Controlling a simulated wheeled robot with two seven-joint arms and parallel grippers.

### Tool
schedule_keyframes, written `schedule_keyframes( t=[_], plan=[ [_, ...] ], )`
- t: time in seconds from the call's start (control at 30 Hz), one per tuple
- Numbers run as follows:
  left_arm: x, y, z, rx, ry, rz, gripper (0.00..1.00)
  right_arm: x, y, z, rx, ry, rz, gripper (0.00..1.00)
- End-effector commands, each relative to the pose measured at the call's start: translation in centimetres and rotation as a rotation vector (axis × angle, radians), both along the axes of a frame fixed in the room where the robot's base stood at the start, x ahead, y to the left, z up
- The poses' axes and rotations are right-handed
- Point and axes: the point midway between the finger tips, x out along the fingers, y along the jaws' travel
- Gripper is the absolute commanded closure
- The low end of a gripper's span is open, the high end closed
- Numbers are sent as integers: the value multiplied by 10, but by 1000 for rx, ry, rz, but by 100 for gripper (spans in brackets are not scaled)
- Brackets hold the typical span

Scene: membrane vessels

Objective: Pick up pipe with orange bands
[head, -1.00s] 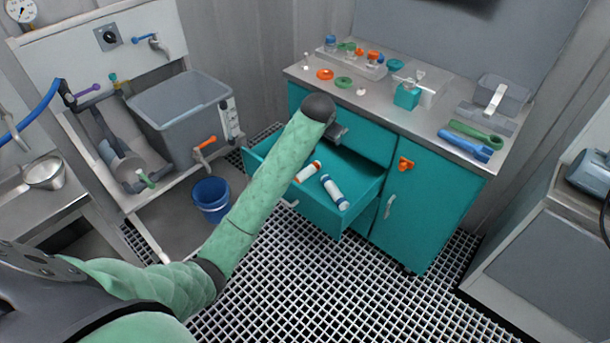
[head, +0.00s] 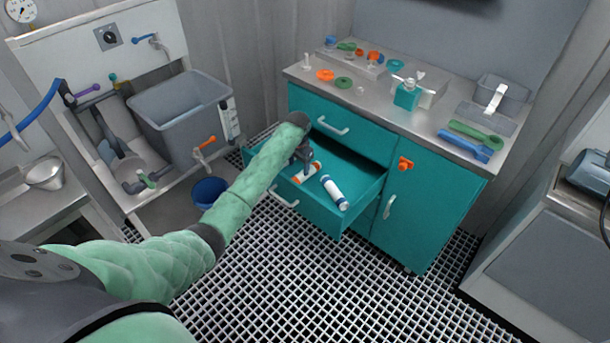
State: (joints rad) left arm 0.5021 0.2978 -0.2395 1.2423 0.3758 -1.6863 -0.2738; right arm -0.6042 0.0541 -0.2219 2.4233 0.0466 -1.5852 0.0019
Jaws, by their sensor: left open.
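The pipe with orange bands (head: 313,169) is a short white tube lying in the open teal drawer (head: 361,196). Its near left part is partly hidden by my gripper. A white pipe with blue bands (head: 335,192) lies to its right in the same drawer. My left gripper (head: 304,172) is over the drawer, pointing down at the orange-banded pipe, with its jaws open. It is too small to tell whether the fingers are around the pipe or just above it. My right gripper is not in view.
The drawer's front with its handle (head: 285,197) faces the grated floor. A closed drawer (head: 333,126) is above. The steel worktop (head: 380,99) holds small fittings and wrenches. A blue bucket (head: 208,191) stands on the left.

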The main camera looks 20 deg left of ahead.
Motion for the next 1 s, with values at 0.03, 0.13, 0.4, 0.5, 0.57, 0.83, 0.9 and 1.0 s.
schedule_keyframes(
  t=[0.03,0.13,0.4,0.5,0.57,0.83,0.9,1.0],
  plan=[
    [0,0,-4,-1,1,-2,38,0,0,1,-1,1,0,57],
    [0,0,-14,0,2,-2,38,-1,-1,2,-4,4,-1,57],
    [6,-2,-35,-1,1,-1,38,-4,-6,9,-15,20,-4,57],
    [11,-2,-48,0,2,0,38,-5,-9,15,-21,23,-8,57],
    [12,-2,-56,0,1,-1,38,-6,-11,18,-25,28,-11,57],
    [12,-2,-75,1,0,-2,38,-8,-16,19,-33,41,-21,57],
    [12,-2,-75,1,-1,-2,38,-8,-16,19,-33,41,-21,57],
    [12,-2,-75,1,-1,-2,38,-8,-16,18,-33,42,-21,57]
  ],
)
